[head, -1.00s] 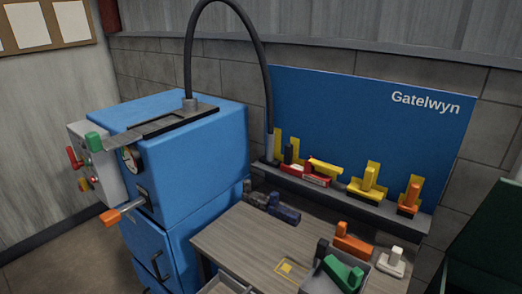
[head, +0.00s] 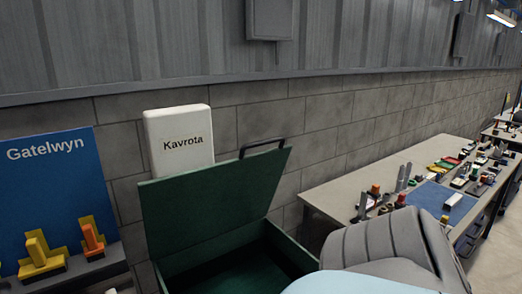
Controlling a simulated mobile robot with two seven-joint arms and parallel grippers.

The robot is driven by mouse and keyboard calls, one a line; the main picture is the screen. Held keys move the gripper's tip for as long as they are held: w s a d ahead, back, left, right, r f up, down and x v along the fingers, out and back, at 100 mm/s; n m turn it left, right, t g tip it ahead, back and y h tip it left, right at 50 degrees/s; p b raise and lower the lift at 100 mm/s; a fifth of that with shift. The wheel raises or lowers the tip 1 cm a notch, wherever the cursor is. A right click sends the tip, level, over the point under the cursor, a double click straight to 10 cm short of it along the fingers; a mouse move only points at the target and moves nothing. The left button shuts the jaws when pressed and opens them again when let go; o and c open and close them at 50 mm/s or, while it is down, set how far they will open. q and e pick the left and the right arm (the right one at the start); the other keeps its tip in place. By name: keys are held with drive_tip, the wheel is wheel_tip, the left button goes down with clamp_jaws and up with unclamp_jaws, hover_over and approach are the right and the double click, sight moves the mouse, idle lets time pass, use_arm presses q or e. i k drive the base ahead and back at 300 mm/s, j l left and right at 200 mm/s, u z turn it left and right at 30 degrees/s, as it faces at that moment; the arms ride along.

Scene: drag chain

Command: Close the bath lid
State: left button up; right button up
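The bath is a dark green box (head: 290,251) against the wall, low in the middle of the head view. Its green lid (head: 205,205) stands up, tilted back, so the bath is open and its dark inside shows. A black bar handle (head: 262,148) sits on the lid's top edge at the right. One of my arms, grey with a pale blue part, fills the bottom right and covers the bath's near right corner. Neither gripper is in view.
A white box labelled Kavrota (head: 180,140) is on the wall behind the lid. A blue Gatelwyn board (head: 55,180) with yellow and orange holders stands left. A long workbench (head: 345,190) with many small parts runs along the wall at right.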

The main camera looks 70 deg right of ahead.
sight(181, 210)
drive_tip(key=z, duration=2.1)
drive_tip(key=l+u, duration=0.15)
drive_tip(key=u, duration=0.95)
drive_tip(key=l+u, duration=0.3)
drive_tip(key=k+l+u, duration=0.15)
drive_tip(key=l+u, duration=0.15)
drive_tip(key=k+l+u, duration=0.1)
drive_tip(key=l+u, duration=0.25)
